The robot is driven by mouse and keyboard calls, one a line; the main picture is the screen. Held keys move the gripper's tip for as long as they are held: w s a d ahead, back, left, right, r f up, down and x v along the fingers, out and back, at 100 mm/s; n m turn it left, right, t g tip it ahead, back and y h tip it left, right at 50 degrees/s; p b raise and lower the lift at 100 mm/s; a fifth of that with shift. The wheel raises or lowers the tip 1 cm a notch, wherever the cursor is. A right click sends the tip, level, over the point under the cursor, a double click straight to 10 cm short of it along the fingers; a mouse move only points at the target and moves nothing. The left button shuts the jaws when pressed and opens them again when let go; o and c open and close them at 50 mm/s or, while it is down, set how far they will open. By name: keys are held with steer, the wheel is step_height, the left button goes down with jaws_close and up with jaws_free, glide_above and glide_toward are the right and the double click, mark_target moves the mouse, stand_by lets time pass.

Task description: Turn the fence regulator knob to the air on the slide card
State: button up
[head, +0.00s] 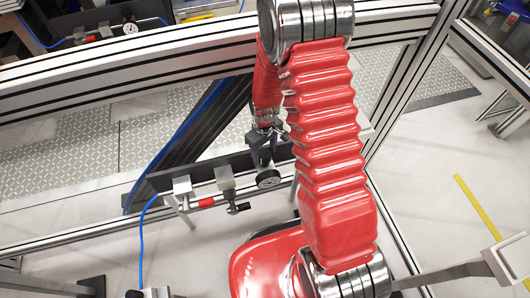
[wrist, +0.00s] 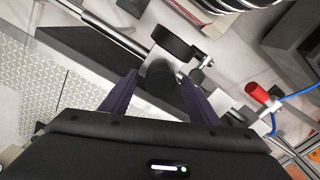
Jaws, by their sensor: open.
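The fence regulator is part of an air unit on a dark plate on the aluminium fence. Its round gauge (head: 268,179) sits just below my gripper (head: 262,157), and the gauge (wrist: 174,38) shows as a dark ring in the wrist view. A dark cylinder, seemingly the regulator knob (wrist: 160,76), lies between and slightly beyond my gripper's two purple fingers (wrist: 160,92). The fingers stand apart with visible space beside the knob; contact is not clear. No slide card can be made out in either view.
A red slide sleeve (head: 206,202) and a blue air hose (head: 142,235) sit left of the gauge. In the wrist view the red sleeve (wrist: 257,92) is at right. Aluminium fence rails (head: 150,50) cross behind my arm. Open grey floor (head: 440,170) lies to the right.

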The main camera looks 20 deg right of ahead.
steer(key=shift+f, duration=0.3)
steer(key=c, duration=0.9)
steer(key=shift+d, duration=0.25)
steer(key=shift+c, duration=0.7)
steer(key=shift+a, duration=0.15)
steer(key=shift+w+a+m, duration=0.1)
steer(key=shift+m, duration=0.2)
